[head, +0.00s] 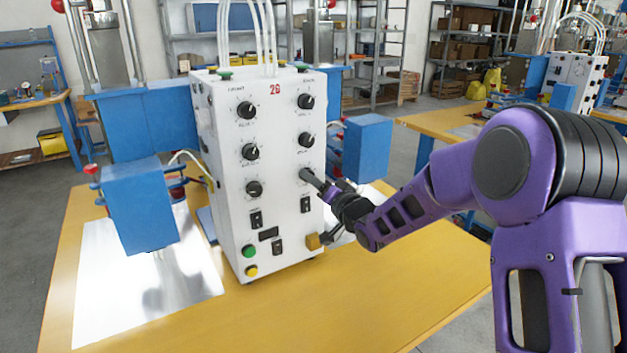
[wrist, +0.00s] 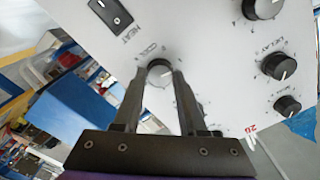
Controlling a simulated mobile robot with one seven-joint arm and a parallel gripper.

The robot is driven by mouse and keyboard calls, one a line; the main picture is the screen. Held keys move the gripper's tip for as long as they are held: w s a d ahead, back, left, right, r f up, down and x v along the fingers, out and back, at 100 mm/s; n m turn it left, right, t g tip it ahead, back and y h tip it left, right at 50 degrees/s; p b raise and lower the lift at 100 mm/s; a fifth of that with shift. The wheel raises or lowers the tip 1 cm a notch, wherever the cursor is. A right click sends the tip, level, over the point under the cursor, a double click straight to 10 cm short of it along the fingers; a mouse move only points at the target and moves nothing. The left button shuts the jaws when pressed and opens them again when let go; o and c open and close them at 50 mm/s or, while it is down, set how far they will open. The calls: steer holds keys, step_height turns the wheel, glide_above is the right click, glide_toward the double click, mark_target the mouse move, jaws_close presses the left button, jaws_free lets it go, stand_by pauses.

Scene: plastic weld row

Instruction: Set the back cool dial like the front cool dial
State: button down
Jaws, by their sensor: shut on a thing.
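The back cool dial (wrist: 160,73) is a small round knob with a grey face on the white control box (head: 273,225). In the wrist view it sits between the two fingers of my gripper (wrist: 158,78), which are shut on its sides. In the head view my gripper (head: 309,176) reaches it from the right and hides most of it. The front cool dial (head: 254,188) is the lowest black knob of the left column. It also shows, cut by the top edge, in the wrist view (wrist: 262,8). I cannot read either pointer's exact setting.
Other black dials sit above, such as the front delay dial (head: 250,152) and back delay dial (head: 306,140). A rocker switch (head: 305,205) is just below my gripper. A blue block (head: 366,147) stands to the right. The yellow table (head: 370,290) is clear in front.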

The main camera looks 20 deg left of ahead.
steer(key=shift+c, duration=2.4)
jaws_free()
steer(key=v, duration=1.7)
steer(key=shift+d, duration=0.2)
